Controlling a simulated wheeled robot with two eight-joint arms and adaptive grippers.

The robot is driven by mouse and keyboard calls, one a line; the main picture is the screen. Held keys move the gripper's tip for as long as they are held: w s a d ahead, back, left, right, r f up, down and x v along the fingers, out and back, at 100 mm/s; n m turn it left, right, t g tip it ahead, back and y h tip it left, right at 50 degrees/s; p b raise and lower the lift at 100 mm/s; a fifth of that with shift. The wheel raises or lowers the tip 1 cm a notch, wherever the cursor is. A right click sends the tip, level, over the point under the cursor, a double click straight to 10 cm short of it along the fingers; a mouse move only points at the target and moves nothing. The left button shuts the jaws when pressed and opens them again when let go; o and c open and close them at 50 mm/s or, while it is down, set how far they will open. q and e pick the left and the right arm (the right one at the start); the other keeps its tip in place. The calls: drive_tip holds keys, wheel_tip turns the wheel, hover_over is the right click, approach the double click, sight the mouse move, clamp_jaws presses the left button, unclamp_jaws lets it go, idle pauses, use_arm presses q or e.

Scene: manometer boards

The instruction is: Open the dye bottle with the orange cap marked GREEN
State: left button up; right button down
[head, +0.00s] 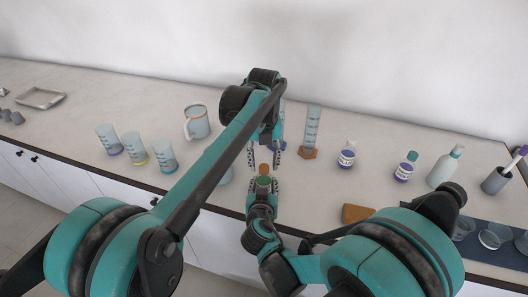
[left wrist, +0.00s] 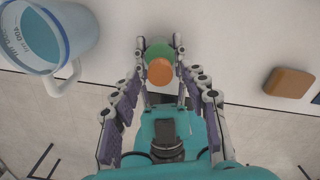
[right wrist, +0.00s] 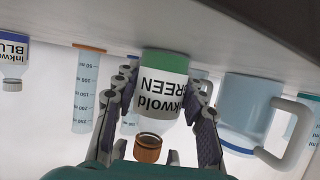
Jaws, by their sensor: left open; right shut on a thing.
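The GREEN dye bottle (right wrist: 163,85) has a white label, a green band at its base and an orange cap (right wrist: 147,148). The right wrist view shows it upside down. My right gripper (head: 263,188) is shut around the bottle's body, near the front of the counter in the head view. The orange cap (head: 264,169) is still on and faces up. My left gripper (head: 264,159) is open just above the cap, one finger to each side, apart from it as far as I can see. The left wrist view looks down on the cap (left wrist: 160,71).
A jug (head: 197,122) and several beakers (head: 133,147) stand to the left. A measuring cylinder (head: 311,130) stands behind. A blue-labelled bottle (head: 347,157), another dye bottle (head: 405,168) and a white bottle (head: 445,167) stand to the right. A brown block (head: 357,213) lies near the front edge.

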use_arm(q)
drive_tip(key=shift+f, duration=0.4)
